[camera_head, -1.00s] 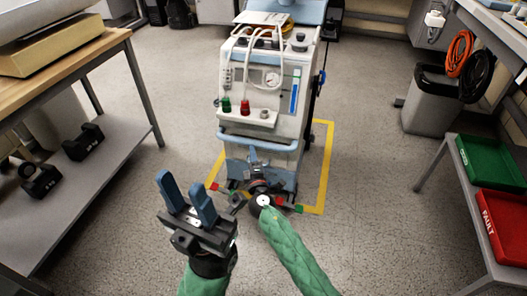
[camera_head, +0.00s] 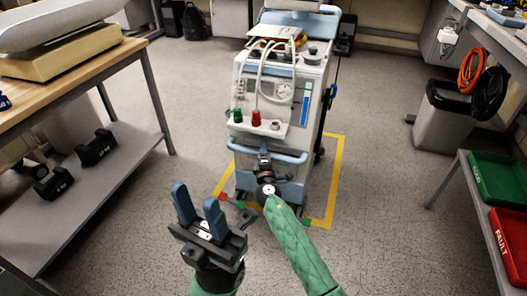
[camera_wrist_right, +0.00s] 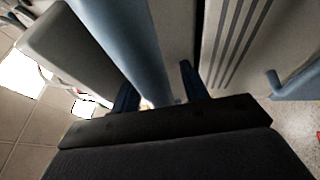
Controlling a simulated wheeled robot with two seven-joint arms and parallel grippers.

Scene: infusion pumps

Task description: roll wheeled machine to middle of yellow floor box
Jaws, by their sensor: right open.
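The wheeled machine (camera_head: 275,95), white and pale blue with hoses and a gauge, stands upright in front of me. Its base is within the yellow floor box (camera_head: 334,180), whose tape shows on the right and partly at the left; the machine hides the rest. A blue handle bar (camera_head: 290,156) crosses its front. My right gripper (camera_head: 264,157) is at this bar, with fingers open. In the right wrist view, the fingers of my right gripper (camera_wrist_right: 158,92) are apart, with the blue bar (camera_wrist_right: 135,45) just beyond or between them. My left gripper (camera_head: 199,213) is open and empty, front left of the machine.
A wooden-topped bench (camera_head: 75,75) with a lower shelf stands at the left. A grey bin (camera_head: 445,115) and a rack with green (camera_head: 497,178) and red (camera_head: 510,240) trays stand at the right. Floor on both sides of the machine is clear.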

